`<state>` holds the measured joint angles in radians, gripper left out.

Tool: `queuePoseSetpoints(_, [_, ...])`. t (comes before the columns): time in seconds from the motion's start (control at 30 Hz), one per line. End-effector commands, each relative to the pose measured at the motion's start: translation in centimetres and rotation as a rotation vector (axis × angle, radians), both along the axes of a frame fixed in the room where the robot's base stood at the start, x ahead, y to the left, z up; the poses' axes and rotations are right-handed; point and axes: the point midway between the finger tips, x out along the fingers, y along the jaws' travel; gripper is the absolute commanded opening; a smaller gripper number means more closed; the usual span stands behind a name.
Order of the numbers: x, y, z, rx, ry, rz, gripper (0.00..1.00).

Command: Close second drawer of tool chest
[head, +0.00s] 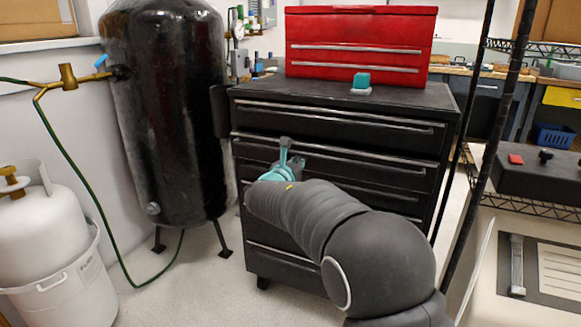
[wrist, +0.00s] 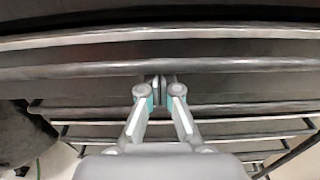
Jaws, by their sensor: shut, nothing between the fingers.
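The black tool chest (head: 335,101) stands in the middle of the head view. Its second drawer (head: 400,176) from the top stands out a little beyond the drawer above, with a bright metal rim along its top edge. In the wrist view a drawer front with a long bar handle (wrist: 230,66) crosses the upper part. My gripper (head: 285,146) is in front of the second drawer, left of its middle. In the wrist view my gripper (wrist: 158,82) is shut and empty, its tips at or just under the bar. I cannot tell whether they touch it.
A red toolbox (head: 360,38) and a small teal-and-white object (head: 361,84) sit on the chest. A black tank (head: 165,110) stands close on the left, with a white gas cylinder (head: 35,225). A black rack post (head: 485,130) rises on the right.

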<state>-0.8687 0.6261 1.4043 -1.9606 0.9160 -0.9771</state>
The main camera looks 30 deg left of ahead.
Motion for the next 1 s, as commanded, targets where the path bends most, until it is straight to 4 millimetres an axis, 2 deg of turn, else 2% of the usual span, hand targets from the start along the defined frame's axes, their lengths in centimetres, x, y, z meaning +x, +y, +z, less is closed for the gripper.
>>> queuePoseSetpoints(0.1, [1.9,0.1,0.1,-0.001,0.0,-0.001,0.0])
queuePoseSetpoints(0.33, [3.7,0.2,0.0,0.0,0.0,0.001,0.0])
queuePoseSetpoints(0.8, [4.5,-0.3,0.3,0.001,-0.005,-0.005,0.0])
queuePoseSetpoints(1.0, [4.2,-0.6,0.3,0.001,-0.006,-0.008,0.0])
